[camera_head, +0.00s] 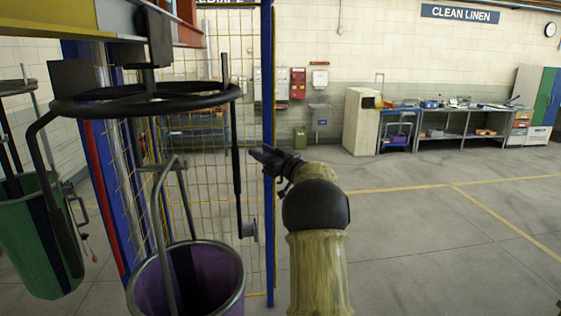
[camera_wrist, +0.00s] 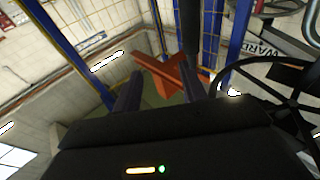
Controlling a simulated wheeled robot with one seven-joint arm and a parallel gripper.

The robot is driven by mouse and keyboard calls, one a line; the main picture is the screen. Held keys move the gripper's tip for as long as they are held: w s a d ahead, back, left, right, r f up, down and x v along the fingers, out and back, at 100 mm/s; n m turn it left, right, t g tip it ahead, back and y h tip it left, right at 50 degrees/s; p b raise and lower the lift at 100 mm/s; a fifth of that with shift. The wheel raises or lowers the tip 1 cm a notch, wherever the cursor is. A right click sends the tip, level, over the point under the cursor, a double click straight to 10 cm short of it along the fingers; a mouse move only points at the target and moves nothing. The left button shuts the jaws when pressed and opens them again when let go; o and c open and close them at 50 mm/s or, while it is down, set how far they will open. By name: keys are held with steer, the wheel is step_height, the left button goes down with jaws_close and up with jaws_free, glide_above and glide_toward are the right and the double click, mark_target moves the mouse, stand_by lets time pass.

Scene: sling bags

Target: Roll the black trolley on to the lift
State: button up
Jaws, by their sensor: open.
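The black trolley (camera_head: 158,42) hangs under an overhead rail at upper left, with a wide black ring (camera_head: 140,107) below it. The ring also shows at the right of the wrist view (camera_wrist: 285,84). The lift looks to be the blue-posted frame with yellow mesh (camera_head: 268,200) behind the ring; an orange beam (camera_head: 188,32) shows at its top. My gripper (camera_head: 264,157) is in front of the lift's right post, right of the ring and apart from it. In the wrist view its fingers (camera_wrist: 160,88) are spread and empty, with an orange beam beyond them.
A purple bag (camera_head: 190,285) is below the ring, and a green bag (camera_head: 35,240) hangs at far left. A black rod (camera_head: 237,150) hangs down from the ring's right side. The floor to the right is clear up to the benches (camera_head: 465,110).

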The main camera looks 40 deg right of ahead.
mark_target(238, 169)
steer(key=a+f+m+h, duration=0.1)
steer(key=a+h, duration=0.1)
steer(key=a+f+m+g+h, duration=0.1)
steer(key=a+f+m, duration=0.1)
steer(key=s+a+f+m+g+h, duration=0.1)
steer(key=a+f+h, duration=0.1)
steer(key=shift+a+f+h, duration=0.2)
steer(key=shift+a+h, duration=0.1)
steer(key=s+a+f+g, duration=0.3)
steer(key=s+a+f, duration=0.2)
steer(key=s, duration=0.1)
steer(key=s+a+f+g, duration=0.3)
steer(key=s+a+f, duration=0.3)
steer(key=s+a+f+g, duration=0.4)
steer(key=s+a+f, duration=0.1)
steer(key=s+f, duration=0.1)
steer(key=shift+s+a+f, duration=0.1)
steer(key=shift+s+a, duration=0.2)
steer(key=shift+s, duration=0.05)
steer(key=s+a+f+g+b, duration=0.2)
steer(key=s+a+f+b, duration=0.1)
steer(key=s+f, duration=0.4)
steer(key=s+a+f+n+g+y+b, duration=0.1)
steer(key=s+a+f+g+b, duration=0.2)
steer(key=s+f, duration=0.4)
steer(key=shift+s+a+b, duration=0.4)
steer(key=shift+a+b, duration=0.1)
steer(key=shift+b, duration=0.75)
